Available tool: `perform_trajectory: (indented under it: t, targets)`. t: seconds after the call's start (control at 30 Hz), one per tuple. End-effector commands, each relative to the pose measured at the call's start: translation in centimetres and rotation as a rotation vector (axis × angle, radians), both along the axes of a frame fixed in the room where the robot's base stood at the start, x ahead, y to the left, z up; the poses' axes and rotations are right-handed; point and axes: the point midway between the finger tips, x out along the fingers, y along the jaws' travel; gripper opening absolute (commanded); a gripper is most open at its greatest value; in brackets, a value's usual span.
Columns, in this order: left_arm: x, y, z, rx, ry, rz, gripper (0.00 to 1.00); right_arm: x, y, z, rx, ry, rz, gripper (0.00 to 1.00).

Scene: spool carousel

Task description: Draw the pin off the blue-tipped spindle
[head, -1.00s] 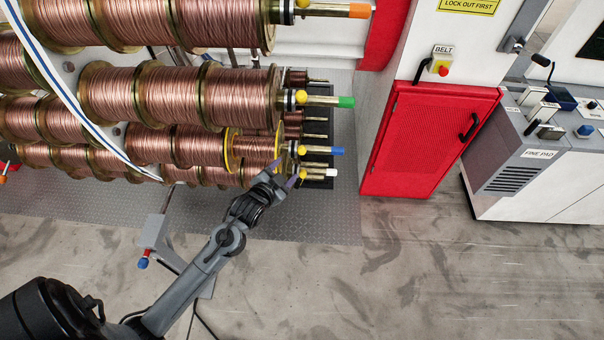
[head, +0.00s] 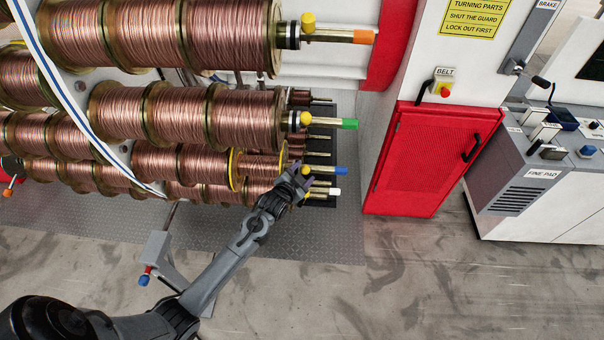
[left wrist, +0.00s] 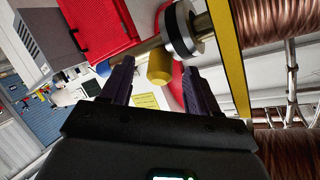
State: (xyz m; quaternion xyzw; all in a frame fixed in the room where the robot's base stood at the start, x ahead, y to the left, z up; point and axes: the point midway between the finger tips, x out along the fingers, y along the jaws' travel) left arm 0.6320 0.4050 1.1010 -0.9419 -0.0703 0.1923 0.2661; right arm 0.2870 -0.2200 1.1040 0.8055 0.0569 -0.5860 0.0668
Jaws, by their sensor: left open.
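The blue-tipped spindle (head: 341,170) sticks out to the right from the spool rack in the head view, above the white-tipped one. My right gripper is not in view.
Spindles with an orange tip (head: 363,37), a green tip (head: 350,124) and a white tip (head: 335,191) stick out nearby. A yellow-rimmed spool (head: 233,169) sits left of the gripper. A red guard (head: 425,160) stands to the right, with clear floor in front.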

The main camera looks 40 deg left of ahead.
Motion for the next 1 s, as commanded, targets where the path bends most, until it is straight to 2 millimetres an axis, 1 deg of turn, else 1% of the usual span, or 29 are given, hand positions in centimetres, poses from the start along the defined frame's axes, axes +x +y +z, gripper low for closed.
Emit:
perform_trajectory:
  t: [0.3,0.33,0.7,0.73,0.87,1.0]
  targets:
    - [0.19,0.06,-0.09,0.0,0.0,0.0,0.61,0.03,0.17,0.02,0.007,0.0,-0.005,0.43]
    - [0.18,0.06,-0.08,0.0,0.0,0.0,0.59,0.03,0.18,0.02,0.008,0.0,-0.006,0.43]
    - [0.17,0.06,-0.09,0.0,0.0,0.0,0.02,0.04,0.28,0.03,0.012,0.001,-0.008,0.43]
    - [0.18,0.06,-0.06,0.0,0.0,0.0,0.0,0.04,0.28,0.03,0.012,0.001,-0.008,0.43]
    - [0.15,0.03,0.02,0.0,0.001,0.001,0.0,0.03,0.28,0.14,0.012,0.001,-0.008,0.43]
    - [0.02,-0.08,0.35,-0.003,0.005,-0.001,0.0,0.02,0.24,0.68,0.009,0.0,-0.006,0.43]
